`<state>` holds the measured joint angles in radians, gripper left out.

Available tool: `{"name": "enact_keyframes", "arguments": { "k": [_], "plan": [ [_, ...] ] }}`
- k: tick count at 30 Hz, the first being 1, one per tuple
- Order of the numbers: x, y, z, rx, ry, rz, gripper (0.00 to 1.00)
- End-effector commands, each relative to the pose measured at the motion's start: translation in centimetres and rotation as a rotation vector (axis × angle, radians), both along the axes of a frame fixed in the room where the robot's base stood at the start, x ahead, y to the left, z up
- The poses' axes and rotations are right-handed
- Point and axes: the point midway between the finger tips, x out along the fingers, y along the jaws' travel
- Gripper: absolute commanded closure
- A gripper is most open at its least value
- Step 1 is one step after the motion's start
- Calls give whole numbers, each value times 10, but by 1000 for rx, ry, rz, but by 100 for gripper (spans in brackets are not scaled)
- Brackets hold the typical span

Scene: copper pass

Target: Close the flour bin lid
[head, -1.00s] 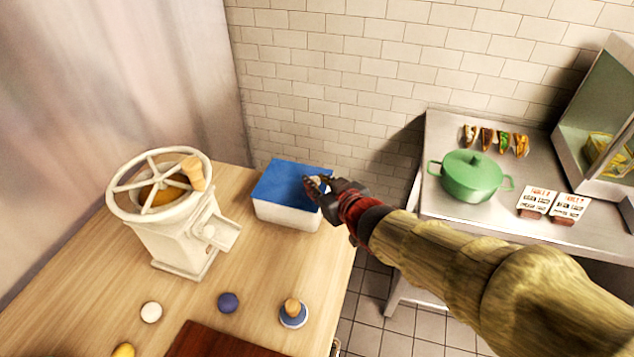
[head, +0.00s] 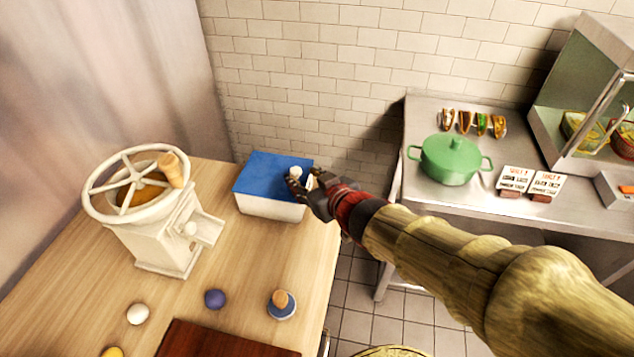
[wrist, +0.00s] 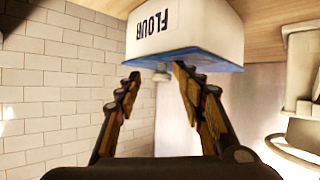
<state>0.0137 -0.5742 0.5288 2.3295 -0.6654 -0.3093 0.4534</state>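The white flour bin (head: 268,205) stands at the wooden counter's back right corner; its FLOUR label shows upside down in the wrist view (wrist: 180,28). Its blue lid (head: 262,172) lies flat across the top, with no gap that I can see. A pale round knob (head: 296,173) stands on the lid; it also shows in the wrist view (wrist: 161,76). My gripper (head: 304,187) is at the lid's right edge beside the knob. In the wrist view its fingers (wrist: 156,84) are spread apart, with the knob seen between them and nothing held.
A white hand mill (head: 165,225) stands left of the bin. A white ball (head: 138,314), a blue ball (head: 215,299) and a wooden-handled stamp (head: 281,304) lie in front. A steel table (head: 410,135) with a green pot (head: 450,160) is to the right, across a floor gap.

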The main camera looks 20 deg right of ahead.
Motion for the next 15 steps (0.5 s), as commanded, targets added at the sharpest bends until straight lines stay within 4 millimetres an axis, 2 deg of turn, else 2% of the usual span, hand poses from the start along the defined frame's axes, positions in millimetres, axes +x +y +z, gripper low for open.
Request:
{"name": "enact_keyframes", "arguments": {
  "k": [4, 15],
  "plan": [
    [-25, -6, 10, -3, 1, -2, 60],
    [-64, -13, 38, -1, -15, 0, 60]
  ]
}}
